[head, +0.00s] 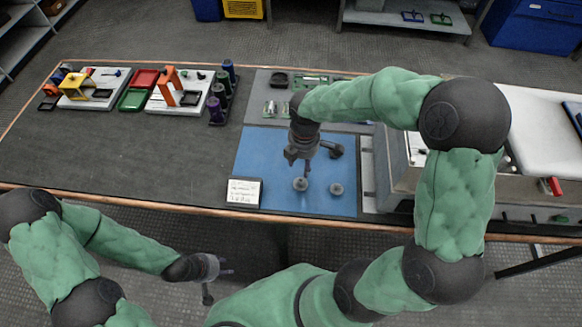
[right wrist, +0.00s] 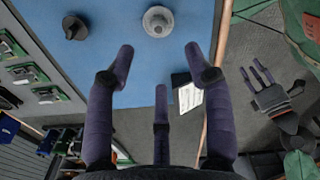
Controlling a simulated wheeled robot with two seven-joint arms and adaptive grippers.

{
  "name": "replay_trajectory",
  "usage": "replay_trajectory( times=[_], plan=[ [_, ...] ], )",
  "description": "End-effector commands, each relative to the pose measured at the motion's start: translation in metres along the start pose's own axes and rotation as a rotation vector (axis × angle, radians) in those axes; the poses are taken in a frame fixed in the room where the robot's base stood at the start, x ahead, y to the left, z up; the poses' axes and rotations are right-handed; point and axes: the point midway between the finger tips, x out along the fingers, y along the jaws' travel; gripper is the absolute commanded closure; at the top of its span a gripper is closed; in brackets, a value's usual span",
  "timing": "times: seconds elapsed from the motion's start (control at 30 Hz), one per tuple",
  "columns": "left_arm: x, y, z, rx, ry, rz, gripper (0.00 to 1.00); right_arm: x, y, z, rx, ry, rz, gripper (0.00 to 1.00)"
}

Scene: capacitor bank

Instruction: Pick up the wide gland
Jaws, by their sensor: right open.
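I cannot tell for sure which is the wide gland. The right wrist view shows a pale grey piece with a broad flange (right wrist: 158,21) and a smaller dark piece (right wrist: 75,28). My right gripper (head: 304,168) is open and empty above the mat, its fingers (right wrist: 158,70) spread short of the pale piece. My left gripper (head: 222,275) is open and empty beyond the table's front edge.
A white card on a black stand (head: 244,192) stands at the mat's left edge. Trays and coloured fixtures (head: 180,92) stand at the back left. A grey metal housing (head: 398,180) is right of the mat. The dark tabletop on the left is clear.

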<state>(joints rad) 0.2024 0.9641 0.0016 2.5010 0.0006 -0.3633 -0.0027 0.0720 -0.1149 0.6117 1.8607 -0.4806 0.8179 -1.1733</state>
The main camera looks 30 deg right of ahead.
Motion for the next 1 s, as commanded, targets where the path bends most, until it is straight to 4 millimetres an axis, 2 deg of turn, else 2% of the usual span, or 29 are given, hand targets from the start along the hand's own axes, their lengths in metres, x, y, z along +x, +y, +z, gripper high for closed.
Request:
replay_trajectory(
  times=[0.17, 0.5, 0.77, 1.0],
  plan=[
    [0.003, -0.001, 0.002, 0.0, -0.004, 0.0, 0.6, 0.004, -0.001, 0.002, -0.01, -0.006, -0.002, 0.47],
    [0.021, -0.008, 0.001, 0.0, -0.004, 0.0, 0.6, 0.051, -0.001, 0.002, -0.007, -0.005, -0.003, 0.47],
    [0.028, -0.01, 0.001, 0.0, -0.004, 0.0, 0.6, 0.065, -0.002, 0.001, -0.008, -0.005, -0.001, 0.47],
    [0.048, -0.017, 0.0, 0.0, -0.004, 0.0, 0.6, 0.097, -0.004, -0.001, -0.008, -0.005, -0.001, 0.47]
  ],
)
